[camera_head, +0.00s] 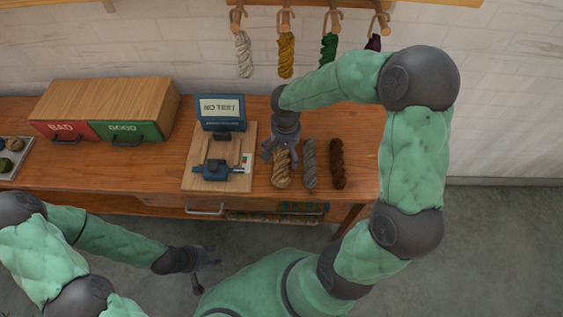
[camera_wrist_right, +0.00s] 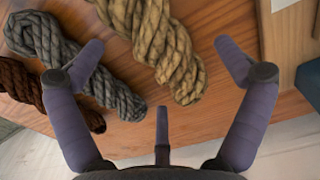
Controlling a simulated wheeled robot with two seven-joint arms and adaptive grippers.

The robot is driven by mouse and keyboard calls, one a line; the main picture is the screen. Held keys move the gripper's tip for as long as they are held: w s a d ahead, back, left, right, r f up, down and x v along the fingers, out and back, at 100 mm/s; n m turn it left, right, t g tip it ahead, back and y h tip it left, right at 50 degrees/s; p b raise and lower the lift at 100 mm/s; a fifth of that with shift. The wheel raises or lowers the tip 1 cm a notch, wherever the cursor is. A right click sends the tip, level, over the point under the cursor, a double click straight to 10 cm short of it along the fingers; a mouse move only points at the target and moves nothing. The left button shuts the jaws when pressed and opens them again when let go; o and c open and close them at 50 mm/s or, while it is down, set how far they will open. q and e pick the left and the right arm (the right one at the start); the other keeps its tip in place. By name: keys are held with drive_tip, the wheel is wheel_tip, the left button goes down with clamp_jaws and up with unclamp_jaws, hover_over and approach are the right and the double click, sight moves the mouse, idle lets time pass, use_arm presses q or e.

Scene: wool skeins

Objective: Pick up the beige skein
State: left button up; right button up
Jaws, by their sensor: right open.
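The beige skein (camera_head: 281,170) lies on the wooden table, leftmost of three skeins in a row. My right gripper (camera_head: 279,150) is above its far end and hides part of it in the head view. In the right wrist view the beige skein (camera_wrist_right: 165,50) lies between the spread fingers of my right gripper (camera_wrist_right: 158,60), which is open and empty. My left gripper (camera_head: 205,257) is low in front of the table, away from the skeins; its fingers are too small to read.
A grey skein (camera_head: 309,163) and a dark brown skein (camera_head: 338,164) lie to the right. A wooden board (camera_head: 190,178) with a blue device stands left of the beige skein. A drawer box (camera_head: 110,100) marked BAD and GOOD stands further left. Several skeins hang on wall pegs.

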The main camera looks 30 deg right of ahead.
drive_tip(key=shift+f, duration=0.7)
drive_tip(key=shift+r, duration=0.1)
drive_tip(key=c, duration=1.2)
